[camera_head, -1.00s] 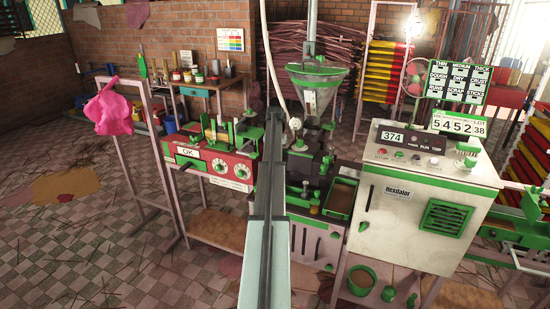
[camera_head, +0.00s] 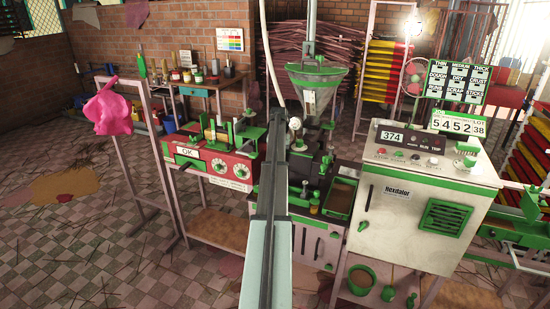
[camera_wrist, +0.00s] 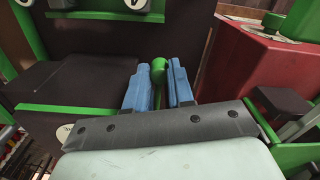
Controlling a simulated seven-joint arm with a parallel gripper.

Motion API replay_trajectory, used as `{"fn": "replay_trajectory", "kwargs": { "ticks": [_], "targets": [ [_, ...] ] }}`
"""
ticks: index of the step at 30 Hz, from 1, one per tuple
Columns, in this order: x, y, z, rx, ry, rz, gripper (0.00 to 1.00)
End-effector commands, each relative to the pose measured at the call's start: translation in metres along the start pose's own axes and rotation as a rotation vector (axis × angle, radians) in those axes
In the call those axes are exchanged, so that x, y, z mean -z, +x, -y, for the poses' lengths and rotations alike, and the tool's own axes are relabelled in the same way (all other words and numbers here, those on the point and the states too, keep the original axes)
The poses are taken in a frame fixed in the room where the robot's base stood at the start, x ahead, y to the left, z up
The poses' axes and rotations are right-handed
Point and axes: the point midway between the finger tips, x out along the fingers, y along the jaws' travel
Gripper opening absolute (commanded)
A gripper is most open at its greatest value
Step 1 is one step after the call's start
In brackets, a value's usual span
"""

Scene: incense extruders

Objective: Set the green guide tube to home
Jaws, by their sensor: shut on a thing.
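In the wrist view my gripper (camera_wrist: 166,88) has its two blue fingers on either side of a green round-ended piece (camera_wrist: 158,70). The fingers are shut on it. Its round end shows at the left finger's inner side, and its lower part runs down between the fingers. I cannot tell from these views whether this piece is the green guide tube or a knob on it. In the head view my arm hides the fingers and the held piece, in front of the dark machine below the funnel (camera_head: 318,80).
A red machine (camera_head: 212,163) with dials stands left of my arm. A white cabinet (camera_head: 420,205) with a green grille stands to the right. A dark machine body (camera_wrist: 75,85) fills the wrist view's left, and a red block (camera_wrist: 255,70) its right. A pale hose (camera_head: 268,50) hangs above.

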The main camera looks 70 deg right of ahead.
Motion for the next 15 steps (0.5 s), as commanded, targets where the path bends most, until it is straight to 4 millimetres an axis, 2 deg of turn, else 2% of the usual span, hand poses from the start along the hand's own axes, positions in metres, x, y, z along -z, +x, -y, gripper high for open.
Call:
{"fn": "replay_trajectory", "kwargs": {
  "ticks": [6, 7, 13, 15],
  "targets": [
    [-0.0015, 0.0002, -0.0053, -0.009, 0.002, 0.003, 0.00],
    [-0.0015, 0.0002, -0.0056, -0.009, 0.002, 0.003, 0.25],
    [-0.0015, 0.0002, -0.0050, -0.008, 0.002, 0.003, 0.45],
    [-0.0013, 0.0002, -0.0045, -0.008, 0.002, 0.003, 0.48]
  ]
}}
